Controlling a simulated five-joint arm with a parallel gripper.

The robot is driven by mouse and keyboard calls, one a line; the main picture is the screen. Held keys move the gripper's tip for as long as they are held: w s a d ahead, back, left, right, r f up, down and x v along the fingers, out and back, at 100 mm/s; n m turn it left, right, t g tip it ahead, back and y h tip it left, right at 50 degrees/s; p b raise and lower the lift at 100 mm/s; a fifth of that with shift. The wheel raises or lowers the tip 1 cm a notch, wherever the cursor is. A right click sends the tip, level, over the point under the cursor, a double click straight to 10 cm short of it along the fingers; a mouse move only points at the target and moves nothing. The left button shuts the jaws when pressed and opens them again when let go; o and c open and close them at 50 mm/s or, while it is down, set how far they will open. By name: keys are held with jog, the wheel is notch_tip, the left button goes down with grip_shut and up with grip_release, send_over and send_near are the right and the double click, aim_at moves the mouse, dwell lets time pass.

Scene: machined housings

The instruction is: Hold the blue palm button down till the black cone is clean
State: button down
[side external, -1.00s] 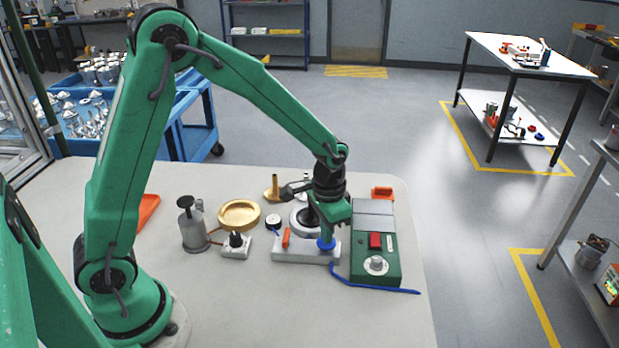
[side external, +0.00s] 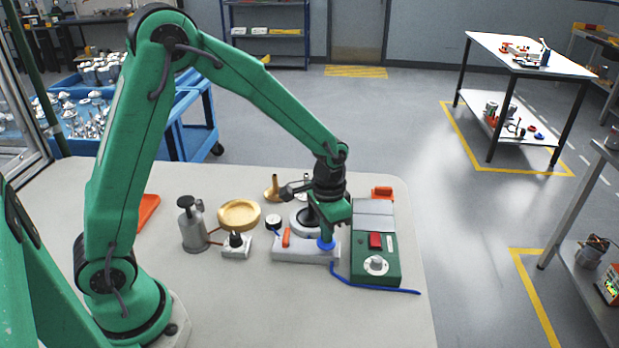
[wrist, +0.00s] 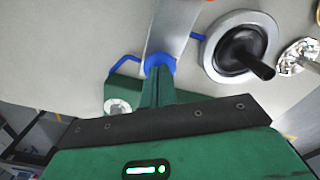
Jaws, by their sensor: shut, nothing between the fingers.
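The blue palm button (side external: 326,244) sits at the right end of a pale grey block (side external: 291,250). My gripper (side external: 328,236) is shut and points down, with its fingertips on top of the button. In the wrist view the blue button (wrist: 158,62) shows around the fingertips (wrist: 158,72); how far it is pressed cannot be told. The black cone (wrist: 240,48) stands in a round grey ring (wrist: 215,38) beside the block. In the side view my gripper partly hides the cone. Its surface looks dark; I cannot tell whether any dirt is on it.
A green control box (side external: 376,270) with a red switch and white knob stands right of the block. A grey can (side external: 192,228), a brass dish (side external: 239,214) and a small white block (side external: 236,250) stand to the left. A blue hose (side external: 385,290) lies in front.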

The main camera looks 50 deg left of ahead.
jog(key=shift+r, duration=2.65)
jog(key=shift+s+a+r, duration=0.1)
jog(key=shift+s+r, duration=0.1)
jog(key=shift+r, duration=0.35)
jog(key=s+a+r+n+t, duration=0.1)
jog(key=s+a+r+t, duration=0.1)
jog(key=s+r, duration=0.4)
jog(key=s+a+r+n+t, duration=0.2)
jog(key=s+r, duration=0.5)
jog(key=s, duration=0.4)
jog(key=shift+s+a+t, duration=0.35)
jog(key=shift+a+t, duration=0.25)
jog(key=shift+t, duration=0.2)
jog(key=c, duration=2.1)
grip_release()
